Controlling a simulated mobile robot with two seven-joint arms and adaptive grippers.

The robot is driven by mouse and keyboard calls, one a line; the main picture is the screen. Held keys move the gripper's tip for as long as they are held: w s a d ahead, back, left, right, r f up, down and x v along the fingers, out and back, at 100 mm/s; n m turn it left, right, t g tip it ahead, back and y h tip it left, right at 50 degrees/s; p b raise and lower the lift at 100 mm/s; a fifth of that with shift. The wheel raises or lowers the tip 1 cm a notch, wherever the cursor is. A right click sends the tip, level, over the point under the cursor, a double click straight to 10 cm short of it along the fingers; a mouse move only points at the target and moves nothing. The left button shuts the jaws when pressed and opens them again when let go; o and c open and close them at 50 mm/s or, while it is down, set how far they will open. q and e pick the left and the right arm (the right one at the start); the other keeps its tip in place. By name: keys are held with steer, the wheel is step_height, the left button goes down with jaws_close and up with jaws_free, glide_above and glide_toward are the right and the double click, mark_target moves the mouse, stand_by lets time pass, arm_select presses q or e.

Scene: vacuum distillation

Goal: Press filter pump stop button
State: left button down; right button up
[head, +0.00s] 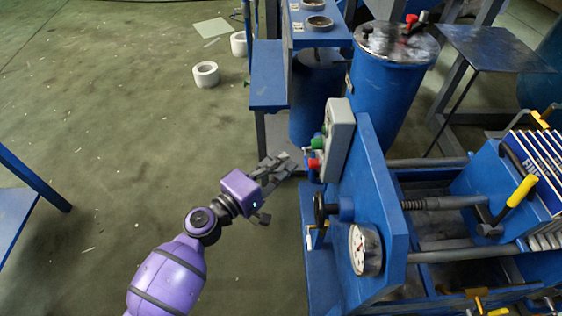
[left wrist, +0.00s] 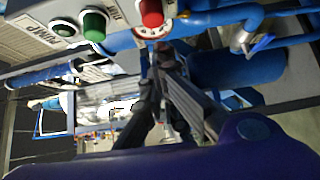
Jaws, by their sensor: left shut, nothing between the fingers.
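The grey control box (head: 339,138) is fixed to the blue press frame and carries a green button (head: 318,143) and a red button (head: 314,163) on its left face. In the left wrist view the red button (left wrist: 152,12) and the green button (left wrist: 94,22) show at the top, near an upside-down label reading PUMP. My left gripper (head: 287,165) is shut and empty. Its fingertips (left wrist: 160,56) are close to the red button; whether they touch it I cannot tell. My right gripper is not in view.
Below the box are a dark valve knob (head: 320,208) and a round gauge (head: 365,250). A blue tank (head: 387,90) stands behind. A blue stand (head: 268,85) is beyond the gripper. White rolls (head: 206,75) lie on the floor.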

arm_select(q)
steer(key=b+v, duration=0.1)
steer(key=v, duration=0.8)
steer(key=shift+s+a, duration=0.25)
steer(key=shift+a, duration=0.05)
steer(key=shift+f, duration=0.1)
